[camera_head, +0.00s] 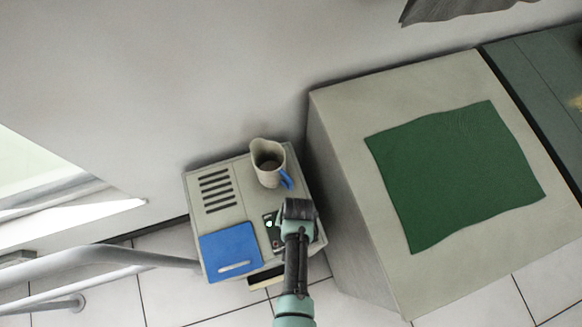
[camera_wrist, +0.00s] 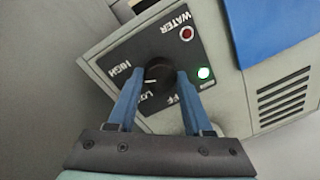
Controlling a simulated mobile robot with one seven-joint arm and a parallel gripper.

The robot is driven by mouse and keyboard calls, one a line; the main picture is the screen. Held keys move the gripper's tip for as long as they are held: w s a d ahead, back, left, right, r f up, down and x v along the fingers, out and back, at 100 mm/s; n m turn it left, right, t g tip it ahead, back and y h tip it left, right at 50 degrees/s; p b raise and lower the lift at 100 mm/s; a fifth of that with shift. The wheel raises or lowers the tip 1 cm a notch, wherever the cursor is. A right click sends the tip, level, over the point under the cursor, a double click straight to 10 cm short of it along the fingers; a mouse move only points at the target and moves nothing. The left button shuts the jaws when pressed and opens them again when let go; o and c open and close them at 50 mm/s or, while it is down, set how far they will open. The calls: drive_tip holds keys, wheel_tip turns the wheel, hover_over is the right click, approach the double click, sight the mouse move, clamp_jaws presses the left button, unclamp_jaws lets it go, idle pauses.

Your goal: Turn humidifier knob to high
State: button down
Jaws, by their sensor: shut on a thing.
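The humidifier (camera_head: 222,225) is a grey box with vent slots and a blue lid. Its black control panel (camera_wrist: 133,52) fills the middle of the wrist view, with HIGH, LOW and partly covered OFF labels. The round black knob (camera_wrist: 158,72) sits between my fingertips. Its pale mark points to the picture's left, seemingly between LOW and HIGH; the exact setting is hard to tell. My gripper (camera_wrist: 158,80) is shut on the knob, one blue finger on each side. In the head view my gripper (camera_head: 297,208) hides the knob and part of the panel.
A green lamp (camera_wrist: 204,73) is lit; a red lamp (camera_wrist: 186,33) sits by WATER. A cream pitcher (camera_head: 267,163) with a blue handle stands on the humidifier close to my gripper. A large pale cabinet (camera_head: 355,225) with a green cloth (camera_head: 455,175) stands to the right.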

drive_tip(key=shift+m, duration=0.6)
drive_tip(key=shift+c, duration=1.6)
unclamp_jaws()
drive_tip(key=shift+r, duration=0.1)
wheel_tip(320, 180, up, 13)
drive_tip(key=p, duration=0.2)
drive_tip(key=shift+s+d, duration=0.2)
drive_tip(key=shift+d, duration=0.15)
drive_tip(key=shift+w, duration=0.1)
